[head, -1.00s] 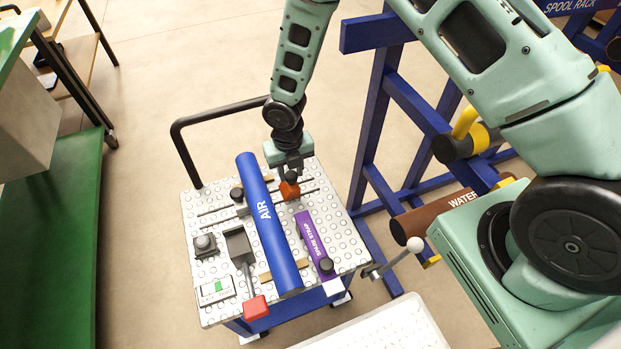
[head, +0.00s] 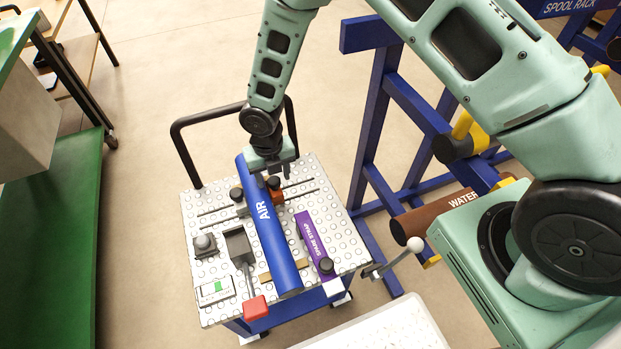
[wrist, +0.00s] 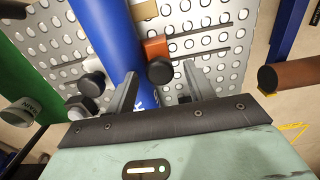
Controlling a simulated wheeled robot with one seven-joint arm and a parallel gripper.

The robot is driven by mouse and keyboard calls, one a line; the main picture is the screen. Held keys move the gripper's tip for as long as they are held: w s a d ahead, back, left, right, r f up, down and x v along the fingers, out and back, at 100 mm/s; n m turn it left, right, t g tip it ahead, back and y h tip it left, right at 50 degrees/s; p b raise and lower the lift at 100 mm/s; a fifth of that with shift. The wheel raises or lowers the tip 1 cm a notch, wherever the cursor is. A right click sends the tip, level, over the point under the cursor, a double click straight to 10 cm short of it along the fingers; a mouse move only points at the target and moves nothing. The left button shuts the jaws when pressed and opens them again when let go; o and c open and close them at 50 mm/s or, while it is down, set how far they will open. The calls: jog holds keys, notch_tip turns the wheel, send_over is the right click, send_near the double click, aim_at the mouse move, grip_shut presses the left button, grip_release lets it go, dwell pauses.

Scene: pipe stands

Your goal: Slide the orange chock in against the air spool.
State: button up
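The blue air spool (head: 268,228) lies lengthwise on the studded cart top and also shows in the wrist view (wrist: 104,32). The orange chock (head: 278,196), with a black knob (wrist: 160,70) on top, is at the spool's right side near its far end. In the wrist view the orange chock (wrist: 155,46) looks touching or almost touching the spool; a thin gap cannot be ruled out. My gripper (head: 274,170) is just above the chock. Its fingers (wrist: 157,90) are apart, with the knob showing between them and clear space on both sides.
A grey chock with a black knob (head: 237,195) stands at the spool's left side. A red-handled lever (head: 255,307) and a button box (head: 204,243) are at left. The blue spool rack (head: 372,130) stands at right.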

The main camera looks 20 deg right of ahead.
aim_at(274, 180)
jog(key=shift+r+p, duration=3.05)
jog(key=shift+r, duration=0.4)
jog(key=shift+r, duration=0.15)
jog(key=s+r+m, duration=0.5)
jog(key=r+m, duration=0.2)
jog(key=r, duration=0.3)
jog(key=s+r+m, duration=0.4)
jog(key=r+m, duration=0.2)
jog(key=r, duration=0.3)
jog(key=s+d+r+m, duration=0.2)
jog(key=s+r+m, duration=0.3)
jog(key=s+m, duration=0.2)
jog(key=s+d+r+m, duration=0.2)
jog(key=s+r+m, duration=0.3)
jog(key=s+m, duration=0.3)
jog(key=shift+s+d+y+p, duration=0.15)
jog(key=shift+s+y+p, duration=0.15)
jog(key=shift+s, duration=0.3)
